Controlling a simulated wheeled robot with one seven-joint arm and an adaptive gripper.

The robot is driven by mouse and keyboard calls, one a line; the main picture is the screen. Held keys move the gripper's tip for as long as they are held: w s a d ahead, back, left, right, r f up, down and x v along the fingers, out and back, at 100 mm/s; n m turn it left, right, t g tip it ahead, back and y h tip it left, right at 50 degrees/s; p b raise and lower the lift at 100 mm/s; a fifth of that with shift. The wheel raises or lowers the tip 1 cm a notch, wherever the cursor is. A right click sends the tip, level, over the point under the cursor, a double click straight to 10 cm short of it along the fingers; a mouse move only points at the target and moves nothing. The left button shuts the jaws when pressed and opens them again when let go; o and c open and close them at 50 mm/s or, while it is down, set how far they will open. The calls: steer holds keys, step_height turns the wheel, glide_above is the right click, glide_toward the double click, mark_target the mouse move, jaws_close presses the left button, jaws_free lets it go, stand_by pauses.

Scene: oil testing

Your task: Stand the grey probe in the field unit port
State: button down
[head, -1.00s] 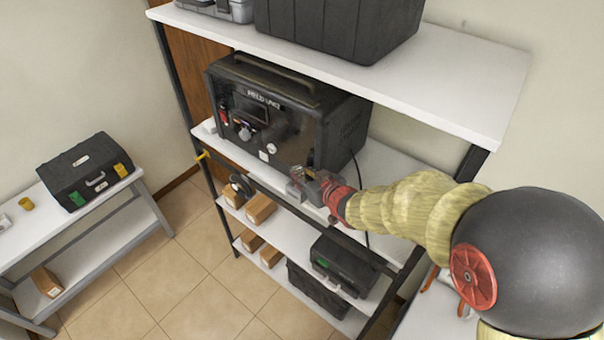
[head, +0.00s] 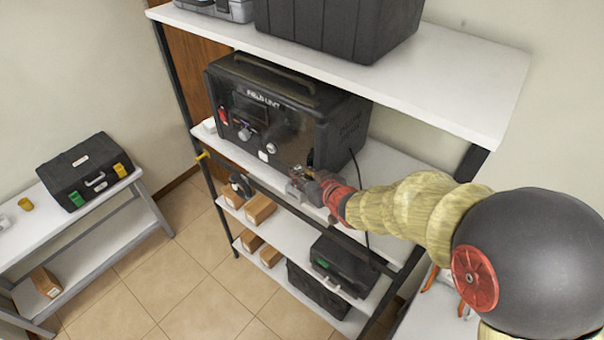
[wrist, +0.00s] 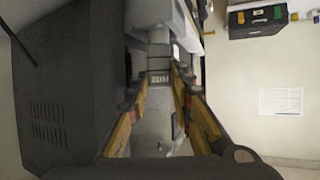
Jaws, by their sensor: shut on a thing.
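The black field unit (head: 262,115) stands on the upper middle shelf, with its front panel facing the room. My gripper (head: 305,181) is at the lower right corner of its front. In the wrist view my gripper (wrist: 160,84) has its fingertips closed in on a small grey piece, which looks like the grey probe (wrist: 159,64). The probe is mostly hidden by my gripper in the head view. A pale grey block (head: 298,192) sits at the shelf edge by the fingertips. I cannot make out the port, or whether the probe touches it.
The shelf above (head: 440,95) overhangs the unit and carries a dark crate (head: 335,28). A black cable (head: 357,165) hangs at the unit's right. Lower shelves hold cardboard boxes (head: 260,209) and a dark case (head: 342,262). A black toolbox (head: 85,170) stands on the left bench.

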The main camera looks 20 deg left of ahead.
steer(key=shift+f+b, duration=0.45)
steer(key=shift+f, duration=0.1)
steer(key=c, duration=1.8)
jaws_free()
steer(key=shift+c, duration=0.2)
steer(key=p+v, duration=0.4)
steer(key=v, duration=0.7)
steer(key=shift+p, duration=0.3)
steer(key=shift+f, duration=0.1)
